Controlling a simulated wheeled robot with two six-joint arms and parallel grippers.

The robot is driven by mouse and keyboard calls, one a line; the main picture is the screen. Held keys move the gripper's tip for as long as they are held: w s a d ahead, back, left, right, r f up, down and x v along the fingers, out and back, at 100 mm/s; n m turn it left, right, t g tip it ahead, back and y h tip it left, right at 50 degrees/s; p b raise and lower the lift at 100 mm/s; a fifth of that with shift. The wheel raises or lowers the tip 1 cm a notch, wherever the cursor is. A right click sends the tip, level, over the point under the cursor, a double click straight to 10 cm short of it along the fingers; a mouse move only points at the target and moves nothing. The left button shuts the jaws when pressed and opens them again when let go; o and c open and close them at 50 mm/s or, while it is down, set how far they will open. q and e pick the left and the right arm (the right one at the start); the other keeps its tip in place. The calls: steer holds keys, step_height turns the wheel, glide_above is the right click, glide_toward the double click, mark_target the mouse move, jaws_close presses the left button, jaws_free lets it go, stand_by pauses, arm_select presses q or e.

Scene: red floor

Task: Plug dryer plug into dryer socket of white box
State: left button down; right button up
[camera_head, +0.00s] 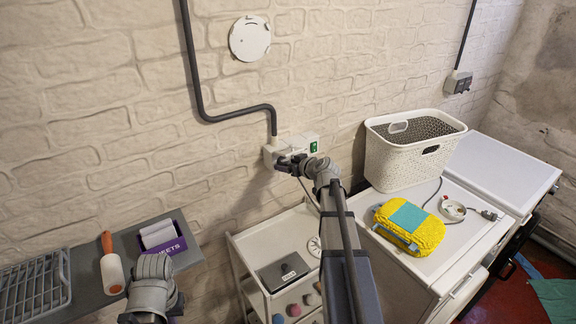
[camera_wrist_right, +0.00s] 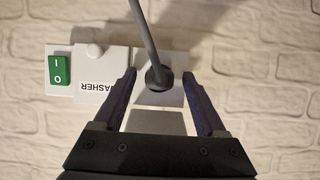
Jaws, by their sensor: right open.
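The white box (camera_head: 300,142) with a green switch is on the brick wall, partly hidden by my right gripper (camera_head: 284,162). In the right wrist view it appears upside down, with the green switch (camera_wrist_right: 59,70) and a "WASHER" label (camera_wrist_right: 98,87). A dark round plug (camera_wrist_right: 158,78) with a grey cable (camera_wrist_right: 147,35) sits against the box's unlabelled end section. It looks in the socket, but how deep I cannot tell. My right gripper is open, its fingers on either side of the plug with gaps. My left wrist shows low at left; its jaws are hidden.
A dark conduit (camera_head: 235,113) runs down to the box. Below stands a white shelf trolley (camera_head: 246,262). At right, a white basket (camera_head: 392,165), a yellow pack (camera_head: 428,235) and a loose plug (camera_head: 489,215) lie on white machines. A grey shelf (camera_head: 90,292) is at left.

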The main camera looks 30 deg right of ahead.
steer(key=p+v, duration=0.3)
steer(key=v, duration=0.4)
steer(key=shift+s+r, duration=0.2)
steer(key=shift+s, duration=0.15)
stand_by(0.5)
